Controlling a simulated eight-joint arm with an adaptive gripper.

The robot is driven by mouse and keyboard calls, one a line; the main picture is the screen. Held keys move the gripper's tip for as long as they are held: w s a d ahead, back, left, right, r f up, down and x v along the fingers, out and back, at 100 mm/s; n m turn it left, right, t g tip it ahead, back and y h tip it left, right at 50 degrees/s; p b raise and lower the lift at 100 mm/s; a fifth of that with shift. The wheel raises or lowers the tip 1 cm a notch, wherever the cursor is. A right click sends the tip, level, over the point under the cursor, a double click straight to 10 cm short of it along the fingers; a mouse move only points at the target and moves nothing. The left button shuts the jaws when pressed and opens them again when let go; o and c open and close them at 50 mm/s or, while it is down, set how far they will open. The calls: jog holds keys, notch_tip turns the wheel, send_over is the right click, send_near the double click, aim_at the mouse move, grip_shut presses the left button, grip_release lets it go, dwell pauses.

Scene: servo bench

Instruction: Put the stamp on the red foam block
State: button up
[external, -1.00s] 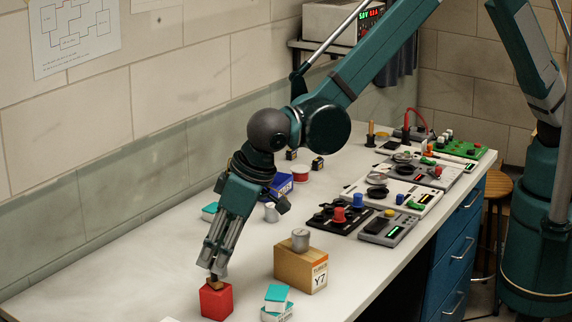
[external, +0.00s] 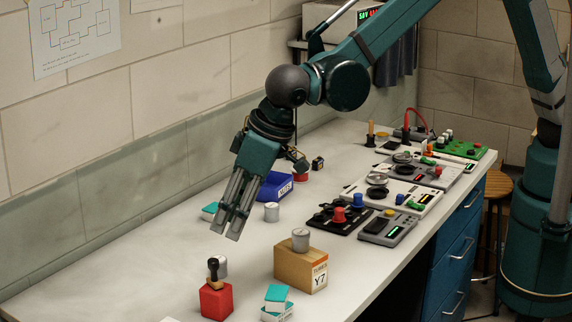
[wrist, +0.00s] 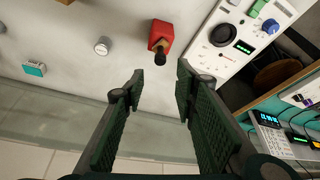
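The red foam block (external: 216,301) stands near the front left of the bench. The stamp (external: 213,270), with a dark handle and brownish base, stands upright on top of it. In the wrist view the red block (wrist: 160,33) shows near the top, with the stamp's dark handle (wrist: 160,57) pointing toward the camera. My gripper (external: 226,230) is raised above and behind the block, apart from the stamp. In the wrist view my gripper (wrist: 157,80) has its two fingers spread with nothing between them.
A cardboard box (external: 297,269) with a grey cylinder (external: 300,240) on top stands right of the block. Teal-and-white boxes (external: 277,299) lie in front. Several control panels (external: 386,228) line the right edge.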

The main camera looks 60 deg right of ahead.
jog(key=shift+d, duration=0.1)
dwell(0.8)
jog(key=w+d+r+m, duration=0.15)
jog(key=d+r, duration=0.35)
jog(key=d, duration=0.8)
jog(key=w+d+r+t, duration=0.1)
jog(key=w+d+r, duration=0.3)
jog(key=d, duration=1)
jog(key=w+d+r, duration=0.2)
jog(key=d+r, duration=0.4)
jog(key=d, duration=0.7)
jog(key=s+d+r+m+t, duration=0.1)
jog(key=s+d, duration=0.3)
jog(key=d, duration=0.6)
jog(key=s+d+r+m, duration=0.1)
jog(key=s+d, duration=0.2)
jog(key=d, duration=0.7)
jog(key=s+d+f+t+h, duration=0.1)
jog(key=s+d+f, duration=0.3)
jog(key=s+d, duration=0.8)
jog(key=d+m, duration=0.1)
jog(key=d, duration=0.2)
jog(key=shift+s+h, duration=0.25)
jog(key=shift+h, duration=0.05)
jog(key=shift+f, duration=0.1)
